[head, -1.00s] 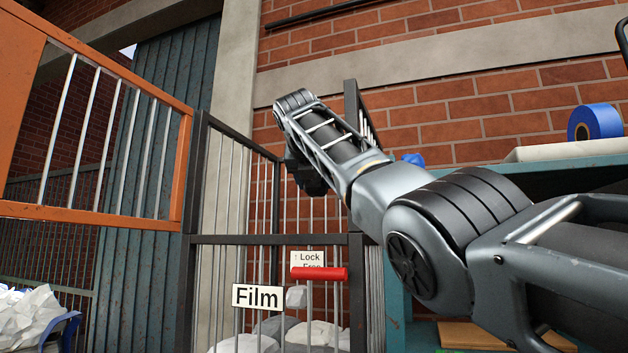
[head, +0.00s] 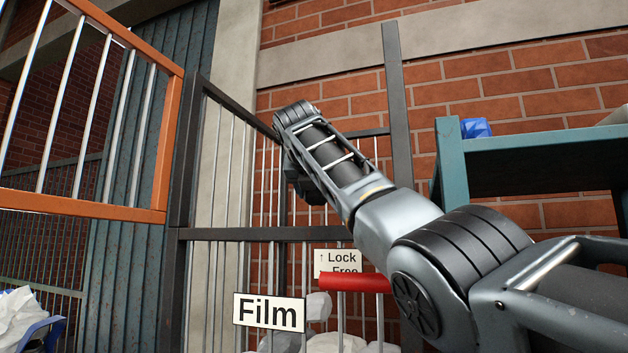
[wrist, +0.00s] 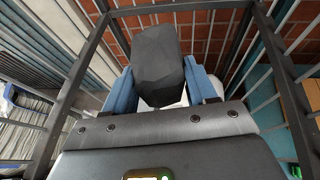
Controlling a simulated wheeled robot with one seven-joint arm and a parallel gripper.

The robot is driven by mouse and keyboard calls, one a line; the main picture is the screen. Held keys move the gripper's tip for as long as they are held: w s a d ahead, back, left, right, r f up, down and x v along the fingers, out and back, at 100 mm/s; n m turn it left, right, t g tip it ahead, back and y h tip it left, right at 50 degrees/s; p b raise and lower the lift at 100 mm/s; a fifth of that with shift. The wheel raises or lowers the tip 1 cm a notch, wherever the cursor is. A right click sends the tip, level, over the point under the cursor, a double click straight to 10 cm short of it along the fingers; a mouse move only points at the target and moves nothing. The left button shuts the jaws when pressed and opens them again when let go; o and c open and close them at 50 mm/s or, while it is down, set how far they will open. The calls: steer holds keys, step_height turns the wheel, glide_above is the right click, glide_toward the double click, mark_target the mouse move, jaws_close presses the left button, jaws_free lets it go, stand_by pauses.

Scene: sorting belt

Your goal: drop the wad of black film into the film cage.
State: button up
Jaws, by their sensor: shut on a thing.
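The wad of black film (wrist: 157,66) is a dark faceted lump between the two blue fingers of my gripper (wrist: 163,88) in the wrist view. My gripper is shut on it. The film cage (head: 260,234) has dark posts, thin pale bars and a white "Film" label (head: 269,312). In the head view my gripper hangs under the arm's end, mostly hidden, above the level of the cage's front rail. In the wrist view cage bars stand on both sides of the wad, with pale contents partly showing below it.
A red handle (head: 355,282) and a "Lock Free" sign (head: 336,262) are on the cage front. An orange barred frame (head: 95,209) stands at left. A teal shelf (head: 530,150) with a blue item (head: 476,128) stands at right. Pale bags (head: 340,343) lie inside the cage.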

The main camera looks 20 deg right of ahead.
mark_target(314, 200)
steer(key=shift+f, duration=1.6)
steer(key=o, duration=1.1)
steer(key=shift+s, duration=0.1)
steer(key=b+v, duration=0.2)
steer(key=v, duration=0.5)
steer(key=shift+s+a+b, duration=0.15)
steer(key=shift+s+b, duration=0.1)
steer(key=shift+b, duration=0.15)
steer(key=shift+r, duration=0.15)
